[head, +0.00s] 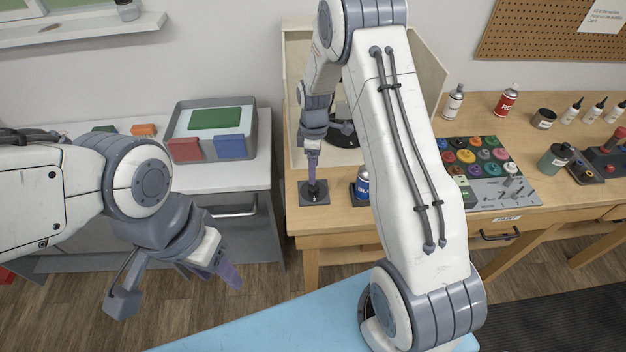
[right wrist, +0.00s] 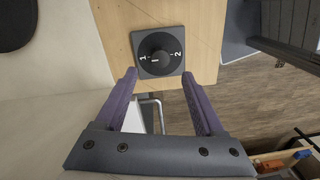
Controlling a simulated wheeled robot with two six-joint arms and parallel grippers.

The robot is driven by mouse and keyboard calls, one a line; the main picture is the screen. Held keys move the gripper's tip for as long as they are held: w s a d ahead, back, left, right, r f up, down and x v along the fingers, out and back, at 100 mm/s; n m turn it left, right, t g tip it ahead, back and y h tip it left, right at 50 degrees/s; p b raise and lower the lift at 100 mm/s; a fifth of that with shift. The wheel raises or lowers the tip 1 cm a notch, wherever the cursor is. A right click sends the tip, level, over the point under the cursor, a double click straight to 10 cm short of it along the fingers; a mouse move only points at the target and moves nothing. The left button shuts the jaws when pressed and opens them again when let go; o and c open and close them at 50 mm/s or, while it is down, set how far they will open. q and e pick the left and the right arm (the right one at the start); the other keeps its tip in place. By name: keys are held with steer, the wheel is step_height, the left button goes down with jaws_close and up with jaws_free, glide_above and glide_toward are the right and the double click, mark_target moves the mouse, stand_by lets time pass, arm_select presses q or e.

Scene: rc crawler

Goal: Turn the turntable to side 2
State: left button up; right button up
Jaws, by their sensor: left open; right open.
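A dark square plate with a round black knob (right wrist: 158,52) is fixed near the wooden bench's front edge. In the right wrist view it has a white "1" on its left and a "2" on its right. A small white mark shows on the knob; which number it points to is not clear. The plate also shows in the head view (head: 317,196). My right gripper (head: 313,175) is above the knob, open and empty, fingers apart on either side in the wrist view (right wrist: 160,82). The dark turntable (head: 343,134) is in the booth, partly hidden by my arm. My left gripper (head: 228,272) is open and empty.
The pale booth (head: 432,80) rises behind.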

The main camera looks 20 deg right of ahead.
mark_target(314, 189)
step_height(314, 189, down, 7)
steer(key=shift+s+a+r+p, duration=0.1)
steer(key=shift+s+p, duration=0.05)
steer(key=shift+p, duration=0.75)
jaws_close()
